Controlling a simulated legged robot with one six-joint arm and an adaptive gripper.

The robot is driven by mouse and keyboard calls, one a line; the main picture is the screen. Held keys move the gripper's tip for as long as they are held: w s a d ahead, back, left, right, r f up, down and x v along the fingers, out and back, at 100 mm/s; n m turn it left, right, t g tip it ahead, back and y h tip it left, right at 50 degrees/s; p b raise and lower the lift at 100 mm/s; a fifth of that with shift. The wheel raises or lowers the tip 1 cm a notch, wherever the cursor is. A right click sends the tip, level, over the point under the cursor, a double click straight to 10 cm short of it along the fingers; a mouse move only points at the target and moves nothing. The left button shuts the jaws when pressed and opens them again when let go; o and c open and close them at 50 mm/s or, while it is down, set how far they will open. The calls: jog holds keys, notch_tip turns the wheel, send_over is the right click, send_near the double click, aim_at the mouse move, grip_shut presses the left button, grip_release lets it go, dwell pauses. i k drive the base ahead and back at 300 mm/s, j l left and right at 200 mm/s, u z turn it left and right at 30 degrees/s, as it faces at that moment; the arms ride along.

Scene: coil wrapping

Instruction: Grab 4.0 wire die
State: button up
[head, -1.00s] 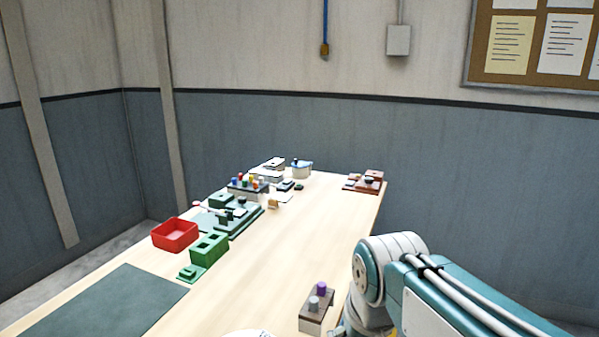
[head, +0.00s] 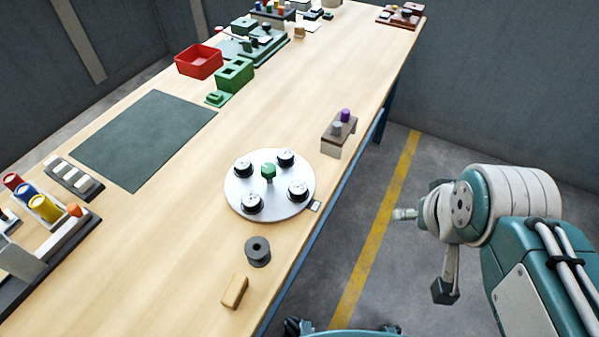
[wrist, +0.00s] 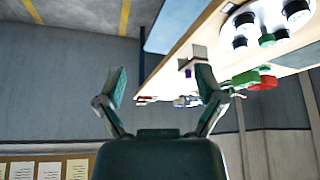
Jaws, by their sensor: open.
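A round white plate (head: 268,207) lies on the table near its right edge. It carries several black dies with light tops, at the back left (head: 243,168), back right (head: 285,158), front left (head: 252,203) and right (head: 298,191). Their markings are too small to read, so I cannot tell which is 4.0. A green knob (head: 268,171) stands at the plate's middle. My gripper (head: 424,252) is open and empty, off the table to the right of the plate. Its spread fingers show in the wrist view (wrist: 161,88), with the plate (wrist: 268,14) at upper right.
A grey spool (head: 257,251) and a tan block (head: 235,291) lie in front of the plate. A small stand (head: 337,135) with purple and grey knobs is behind it. A dark mat (head: 145,138), red bin (head: 199,61) and green holder (head: 234,74) are further left.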

aim_at(298, 188)
jog(key=i+l+u, duration=0.15)
jog(key=u, duration=0.2)
jog(key=i+l+u, duration=0.15)
jog(key=u, duration=0.25)
jog(key=i+l+u, duration=0.1)
jog(key=l+u, duration=0.25)
